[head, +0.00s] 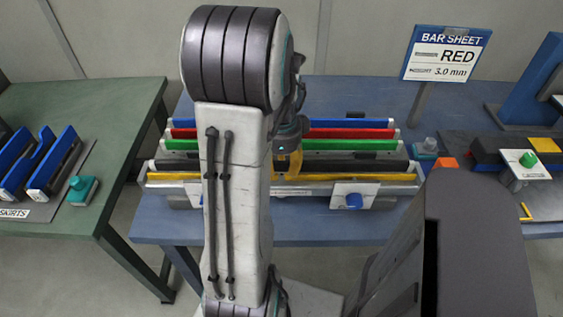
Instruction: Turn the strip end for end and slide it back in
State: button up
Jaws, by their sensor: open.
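Several long coloured strips lie in parallel rows in a rack (310,190) on the blue table. From back to front they are a blue strip (350,123), a red strip (350,134), a green strip (350,145), a black strip (345,166) and a yellow strip (385,177). I cannot tell which one the task means. My gripper (288,165), with yellow fingers, is open over the middle of the rows, near the black and yellow strips. My arm hides the left-middle part of the rows, and I cannot see whether the fingers touch anything.
A sign (445,54) reads "BAR SHEET RED 3.0 mm". A white plate with a blue knob (354,200) is at the rack's front. A fixture with a green knob (528,159) stands at right. The green table (120,110) at left holds blue skirts (50,163) and a teal-knobbed block (80,188).

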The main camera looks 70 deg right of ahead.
notch_tip(320, 180, up, 12)
jog(key=shift+a, duration=0.2)
dwell(0.4)
dwell(0.8)
